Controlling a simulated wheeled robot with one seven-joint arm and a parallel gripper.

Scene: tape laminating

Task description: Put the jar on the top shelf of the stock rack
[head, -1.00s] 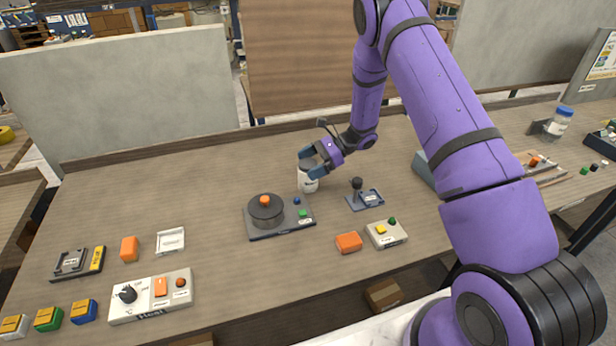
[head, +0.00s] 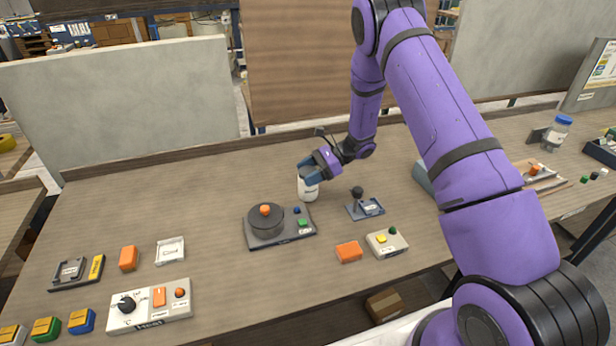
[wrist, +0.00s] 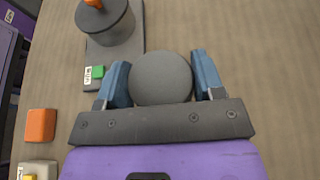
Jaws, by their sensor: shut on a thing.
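A small white jar (head: 308,189) with a label stands upright at the middle of the bench, behind the round dark pot. In the wrist view its round grey lid (wrist: 161,78) shows from above, between the two blue fingers. My gripper (head: 310,173) is shut on the jar near its top, and the fingers hide part of it. I cannot tell whether the jar's base touches the bench. I cannot make out which shelving behind the bench, if any, is the stock rack.
The dark pot with an orange knob (head: 265,222) sits close in front of the jar. A lever unit (head: 365,204), an orange block (head: 349,251) and a button box (head: 387,242) lie to the right. Upright panels (head: 120,105) stand behind.

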